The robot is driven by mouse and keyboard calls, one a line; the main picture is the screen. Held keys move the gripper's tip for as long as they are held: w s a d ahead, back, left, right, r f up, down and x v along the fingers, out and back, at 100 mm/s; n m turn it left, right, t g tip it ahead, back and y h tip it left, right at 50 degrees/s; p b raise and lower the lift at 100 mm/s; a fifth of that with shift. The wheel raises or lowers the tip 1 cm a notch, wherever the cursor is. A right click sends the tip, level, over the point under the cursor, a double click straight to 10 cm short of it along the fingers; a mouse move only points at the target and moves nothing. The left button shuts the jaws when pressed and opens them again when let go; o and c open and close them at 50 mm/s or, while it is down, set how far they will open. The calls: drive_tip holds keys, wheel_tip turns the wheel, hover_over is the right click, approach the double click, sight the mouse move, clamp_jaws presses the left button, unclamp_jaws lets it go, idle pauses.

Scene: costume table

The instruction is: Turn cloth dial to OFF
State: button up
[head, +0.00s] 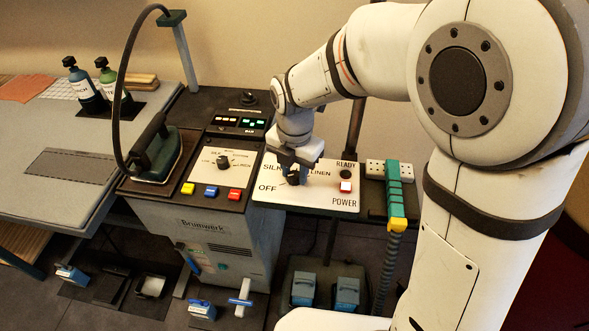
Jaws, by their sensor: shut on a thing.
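A white panel (325,202) carries the cloth dial (293,181), a dark knob with the labels SILK, LINEN and OFF around it. OFF is at the lower left of the knob. My gripper (293,174) points down from above and is shut on the cloth dial. The fingers cover most of the knob, so I cannot tell which label it points to.
A POWER switch with a red button (346,187) and a dark READY lamp (346,173) are on the same panel, right of the dial. Left stands a steam unit (207,237) with a smaller dial (223,162), coloured buttons and an iron (157,153). A teal strip (394,186) stands right.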

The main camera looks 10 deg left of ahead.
sight(295, 174)
drive_tip(key=o, duration=1)
drive_tip(key=shift+c, duration=0.2)
wheel_tip(295, 174, up, 8)
drive_tip(key=shift+f, duration=0.1)
drive_tip(key=s+d+m+t, duration=0.1)
drive_tip(key=s+d+m, duration=0.4)
drive_tip(key=d+m, duration=0.6)
drive_tip(key=s+d+m+t, duration=0.1)
drive_tip(key=s+d+m, duration=0.5)
drive_tip(key=d+m, duration=0.5)
drive_tip(key=m, duration=0.9)
drive_tip(key=shift+s+d+m+t, duration=0.2)
drive_tip(key=shift+m+t, duration=0.1)
